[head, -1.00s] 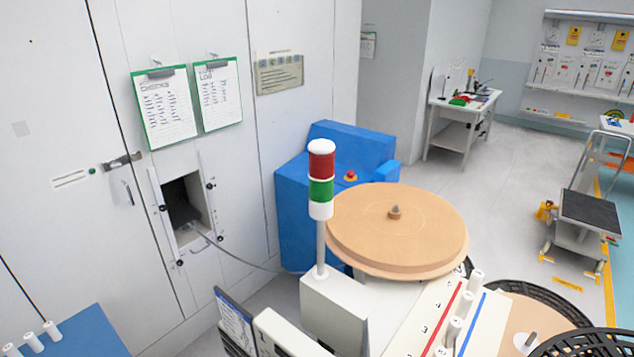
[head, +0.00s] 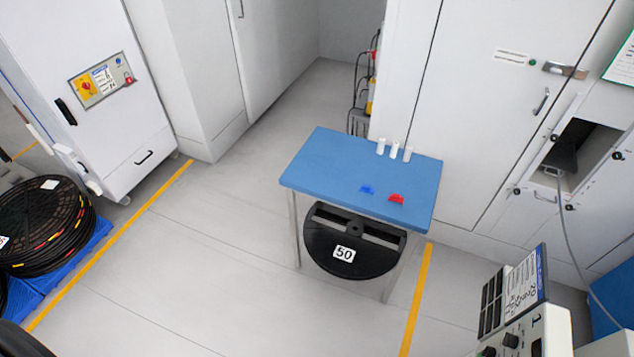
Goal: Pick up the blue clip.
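The blue clip (head: 367,189) lies on the blue tabletop (head: 325,165) of a small table, near its front edge. A red clip (head: 396,199) lies just to its right, a small gap apart. Both clips look small from here. Neither of my grippers shows in the head view, so I cannot see whether they are open or shut.
Several white cylinders (head: 394,150) stand at the table's back edge. A black reel marked 50 (head: 350,245) is under the table. A control box (head: 525,310) is at the lower right. Black cable coils (head: 45,220) sit at left. The floor (head: 220,260) left of the table is clear.

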